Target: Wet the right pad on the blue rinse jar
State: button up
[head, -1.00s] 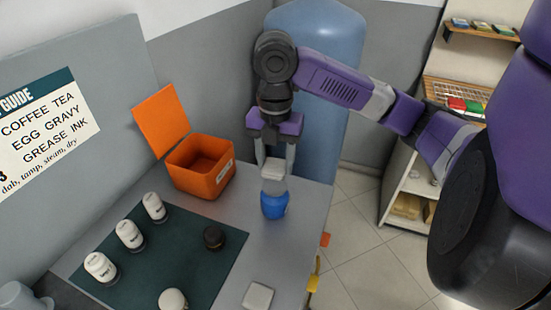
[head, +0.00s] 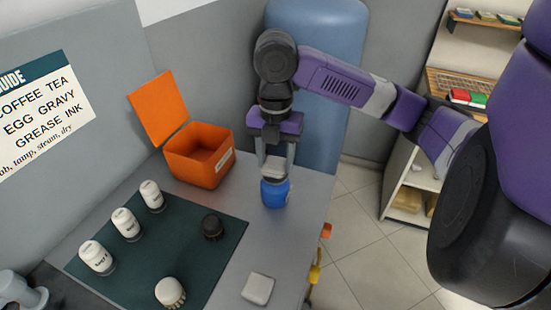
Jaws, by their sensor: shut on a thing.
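The blue rinse jar (head: 275,194) stands on the grey counter, to the right of the orange box. My gripper (head: 276,166) points down above the jar, shut on a pale pad (head: 276,171). The pad is at the jar's top; I cannot tell whether its underside touches the liquid or the rim. Another pale square pad (head: 257,289) lies flat near the front of the counter (head: 232,262).
An open orange box (head: 200,160) stands left of the jar. A dark green mat (head: 190,250) holds several white bottles (head: 125,226), a black round item (head: 212,226) and a pale brush (head: 170,292). A stain guide (head: 45,115) is at the left.

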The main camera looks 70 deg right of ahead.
aim_at(276, 162)
jog(key=shift+f+b, duration=0.55)
jog(key=shift+f, duration=0.1)
dwell(1.6)
jog(key=shift+r, duration=0.1)
jog(key=shift+r+p, duration=2.85)
jog(key=shift+r, duration=0.65)
